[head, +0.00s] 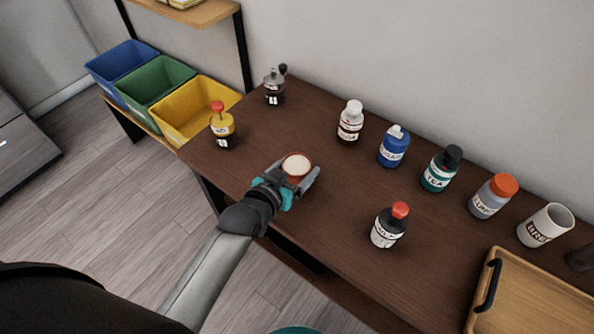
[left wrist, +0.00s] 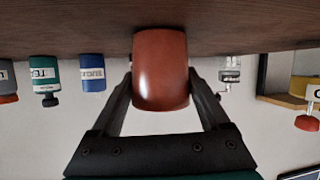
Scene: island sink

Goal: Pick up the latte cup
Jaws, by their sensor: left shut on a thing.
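The latte cup (head: 296,166) is reddish brown with a pale, cream-coloured top. It is at the front left part of the dark wooden table (head: 330,210). My left gripper (head: 300,178) reaches in from the front edge and is shut on the cup, with one finger on each side. In the left wrist view the cup (left wrist: 160,70) sits between the two fingers, touching or very near the table surface, which shows at the top of that picture. My right gripper is not in view.
A yellow bottle (head: 222,128) and a grinder (head: 273,88) stand to the left. Several labelled bottles line the back, including a blue one (head: 393,148). A red-capped bottle (head: 388,226) stands to the right. A wooden tray (head: 540,300) lies far right.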

